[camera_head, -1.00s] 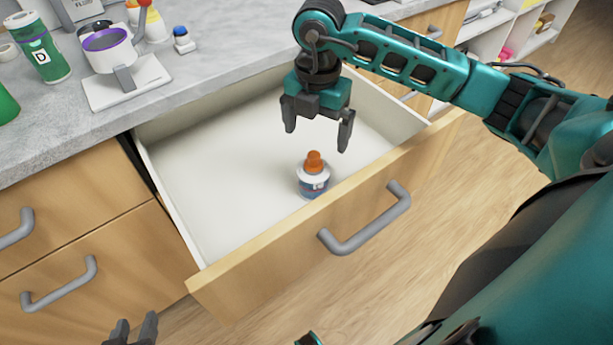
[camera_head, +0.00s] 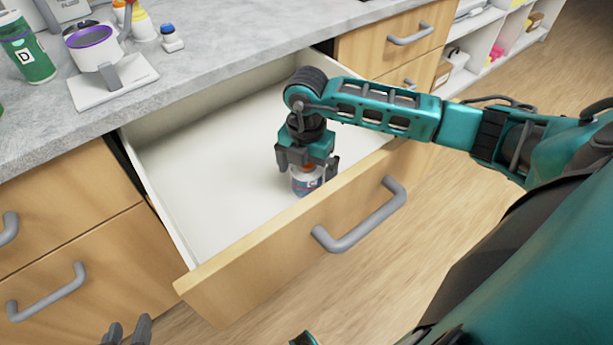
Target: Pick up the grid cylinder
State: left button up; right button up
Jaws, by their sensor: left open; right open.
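A small white and blue bottle (camera_head: 303,184) with an orange cap stands upright on the floor of the open drawer (camera_head: 205,185), near its front panel. My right gripper (camera_head: 306,175) points down over it, open, with its fingers on either side of the bottle; the cap is mostly hidden by the gripper. I cannot tell whether the fingers touch it. My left gripper (camera_head: 126,334) is open and empty at the bottom edge, partly cut off. I see nothing with a clear grid pattern, so I cannot tell which thing is the grid cylinder.
The drawer's front panel with its grey handle (camera_head: 362,220) stands out from the cabinet. On the grey counter (camera_head: 215,45) are a green container (camera_head: 32,62), a white device with a purple-rimmed cup (camera_head: 95,50) and small bottles. The rest of the drawer is empty.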

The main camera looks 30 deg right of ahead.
jog(key=c, duration=1.2)
jog(key=shift+c, duration=0.5)
jog(key=shift+r, duration=0.15)
